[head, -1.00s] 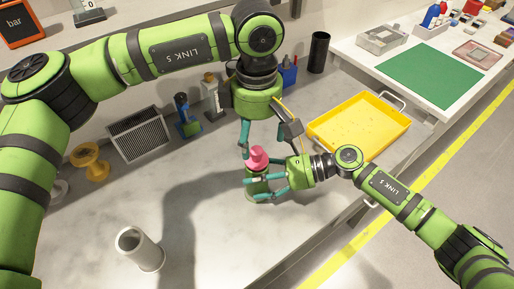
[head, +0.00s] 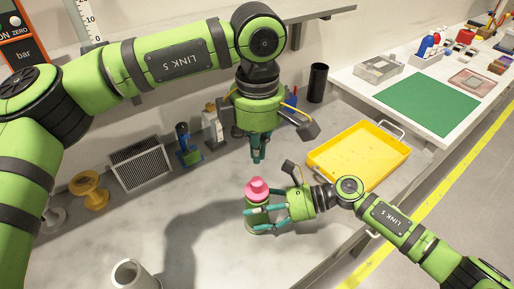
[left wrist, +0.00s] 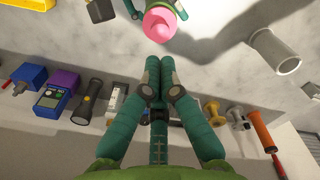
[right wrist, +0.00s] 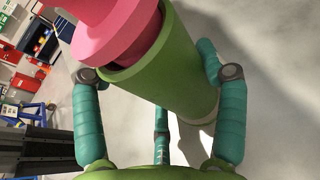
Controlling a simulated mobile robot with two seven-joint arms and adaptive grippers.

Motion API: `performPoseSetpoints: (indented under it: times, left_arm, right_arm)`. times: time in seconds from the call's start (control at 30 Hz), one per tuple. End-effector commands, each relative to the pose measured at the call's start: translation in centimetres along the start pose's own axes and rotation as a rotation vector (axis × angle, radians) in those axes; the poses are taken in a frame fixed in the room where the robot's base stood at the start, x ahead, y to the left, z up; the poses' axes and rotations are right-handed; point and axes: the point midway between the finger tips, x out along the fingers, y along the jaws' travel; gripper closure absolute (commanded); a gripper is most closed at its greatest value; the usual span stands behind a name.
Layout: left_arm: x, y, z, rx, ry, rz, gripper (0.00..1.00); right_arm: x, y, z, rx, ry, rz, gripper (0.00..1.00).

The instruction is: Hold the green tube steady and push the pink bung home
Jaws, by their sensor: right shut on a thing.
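The green tube (head: 257,225) stands on the grey bench, with the pink bung (head: 257,188) in its top. My right gripper (head: 266,212) is shut around the tube from the right. In the right wrist view, the tube (right wrist: 172,80) is between the fingers, and the bung (right wrist: 118,38) sits in its mouth with its wide part above the rim. How deep it sits is hard to tell. My left gripper (head: 257,158) is above and behind the bung, pointing down, empty, its fingers together. In the left wrist view, the bung (left wrist: 160,22) is apart from the fingertips.
A yellow tray (head: 360,152) lies to the right of the tube. A grey cylinder (head: 132,275) stands at the front left. A vent box (head: 140,165), a yellow spool (head: 90,190) and tools line the back wall. The bench around the tube is mostly clear.

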Motion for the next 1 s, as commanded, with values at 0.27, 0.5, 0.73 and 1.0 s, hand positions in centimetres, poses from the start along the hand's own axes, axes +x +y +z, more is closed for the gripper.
performPoseSetpoints:
  times: [0.27,0.5,0.73,1.0]
  left_arm:
    - [0.1,0.0,-0.1,-0.57,0.001,0.002,1.0]
    - [0.2,0.0,-0.1,-0.871,0.001,0.001,1.0]
    - [1.3,0.0,-0.1,-0.931,0.001,-0.002,1.0]
    - [4.5,0.0,-0.1,-0.928,0.001,-0.001,1.0]
  right_arm:
    - [0.0,0.0,0.0,0.0,0.001,0.0,0.66]
    - [0.0,0.0,0.0,0.0,0.001,0.0,0.66]
    - [0.0,0.0,0.0,0.0,0.001,0.0,0.66]
    - [0.0,0.0,0.0,0.0,0.001,0.0,0.66]
